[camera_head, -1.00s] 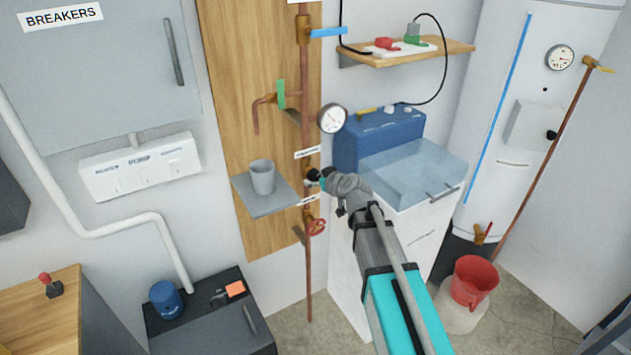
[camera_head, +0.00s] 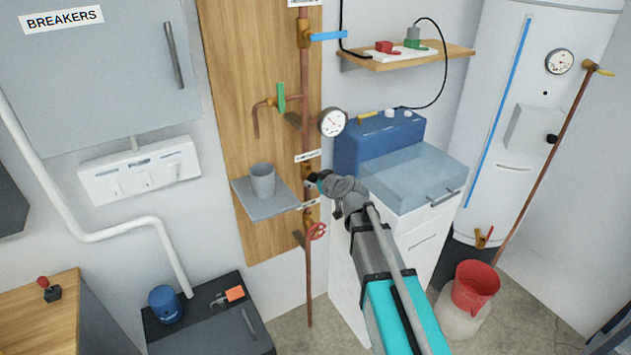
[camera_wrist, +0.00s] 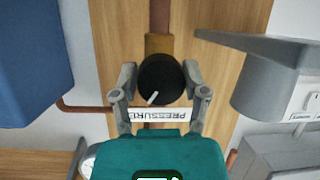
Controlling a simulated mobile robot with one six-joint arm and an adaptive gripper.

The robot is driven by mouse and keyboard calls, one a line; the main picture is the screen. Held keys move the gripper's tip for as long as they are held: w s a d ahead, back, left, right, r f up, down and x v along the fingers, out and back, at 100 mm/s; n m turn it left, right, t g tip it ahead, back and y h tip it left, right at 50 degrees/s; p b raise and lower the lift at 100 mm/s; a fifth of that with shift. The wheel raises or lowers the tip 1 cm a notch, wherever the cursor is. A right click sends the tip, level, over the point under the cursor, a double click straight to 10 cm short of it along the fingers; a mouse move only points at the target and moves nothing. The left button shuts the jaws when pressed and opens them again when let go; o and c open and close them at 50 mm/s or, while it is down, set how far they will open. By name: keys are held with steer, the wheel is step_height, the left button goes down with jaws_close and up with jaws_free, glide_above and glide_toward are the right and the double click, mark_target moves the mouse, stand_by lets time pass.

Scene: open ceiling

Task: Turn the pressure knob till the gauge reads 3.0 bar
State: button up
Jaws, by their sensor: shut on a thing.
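The black pressure knob (camera_wrist: 160,78) with a white pointer line is on a copper pipe with a brass fitting. In the wrist view its line points down and slightly left. My gripper (camera_wrist: 159,80) is shut on it, one finger on each side. A PRESSURE label (camera_wrist: 158,115) shows upside down between the fingers. In the head view my gripper (camera_head: 312,182) is at the pipe below the gauge and mostly hides the knob. The round white gauge (camera_head: 332,122) has a dark needle; its numbers are too small to read.
A grey shelf (camera_head: 268,203) with a grey cup (camera_head: 262,180) is close left of my gripper. A blue box (camera_head: 380,138) and a clear-lidded white cabinet (camera_head: 400,240) stand to the right.

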stand_by(0.4)
steer(key=m+y, duration=0.1)
steer(key=m, duration=0.1)
steer(key=m+g+y+b, duration=0.1)
steer(key=shift+f+m, duration=0.2)
steer(key=shift+m, duration=0.2)
steer(key=shift+r+m+g+y+b, duration=0.1)
steer(key=shift+m+g+y+b, duration=0.3)
steer(key=shift+m+y+b, duration=0.9)
steer(key=shift+m, duration=0.3)
steer(key=o, duration=1.1)
steer(key=shift+o, duration=0.2)
steer(key=shift+r+p, duration=0.1)
steer(key=shift+p, duration=0.35)
